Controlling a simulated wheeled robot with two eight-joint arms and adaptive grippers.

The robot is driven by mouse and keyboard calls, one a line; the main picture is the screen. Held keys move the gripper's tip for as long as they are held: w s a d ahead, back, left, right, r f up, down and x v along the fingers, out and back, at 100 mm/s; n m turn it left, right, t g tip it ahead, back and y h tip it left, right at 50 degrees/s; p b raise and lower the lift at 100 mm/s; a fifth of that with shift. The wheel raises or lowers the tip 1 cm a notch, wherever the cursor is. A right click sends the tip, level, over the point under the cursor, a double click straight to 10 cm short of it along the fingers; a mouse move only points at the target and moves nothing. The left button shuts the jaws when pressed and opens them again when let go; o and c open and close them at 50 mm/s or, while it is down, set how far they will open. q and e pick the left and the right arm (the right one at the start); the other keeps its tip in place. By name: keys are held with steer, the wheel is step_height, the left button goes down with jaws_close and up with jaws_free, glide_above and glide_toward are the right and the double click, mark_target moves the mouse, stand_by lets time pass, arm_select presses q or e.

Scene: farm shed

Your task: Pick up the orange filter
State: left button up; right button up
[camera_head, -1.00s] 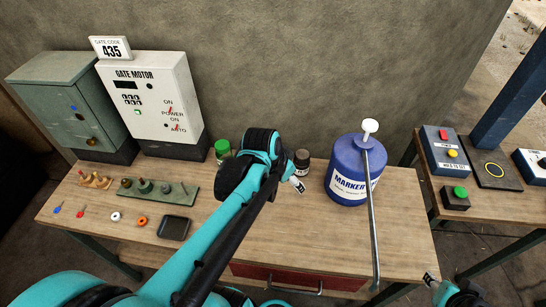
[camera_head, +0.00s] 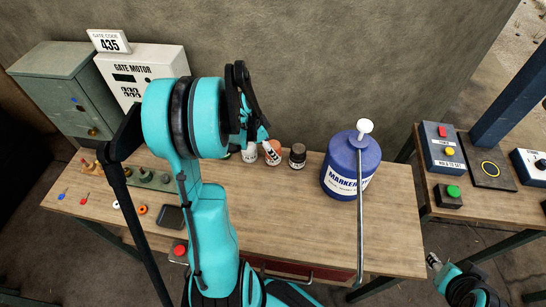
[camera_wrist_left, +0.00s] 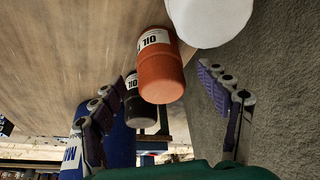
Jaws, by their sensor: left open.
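The orange filter (camera_head: 272,153) is a small upright orange canister near the wall at the back of the bench, between a white canister (camera_head: 249,152) and a dark one (camera_head: 297,156). In the left wrist view, the orange filter (camera_wrist_left: 161,72) with its white "OIL" label lies in the gap between my left gripper's spread fingers (camera_wrist_left: 165,80), touching neither. My left gripper (camera_head: 260,137) is open and empty above these canisters, partly covering them in the head view. My right gripper (camera_head: 434,263) is low, off the bench's right end; its jaws are too small to judge.
A blue marker drum (camera_head: 347,178) with a pump and long metal tube stands to the right. The bench (camera_head: 300,215) is clear in the middle.

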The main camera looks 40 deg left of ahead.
arm_select(q)
steer(key=b+x, duration=0.1)
steer(key=x, duration=0.2)
steer(key=shift+w+d, duration=0.1)
steer(key=shift+w, duration=0.15)
steer(key=c, duration=1.5)
steer(key=shift+o, duration=0.2)
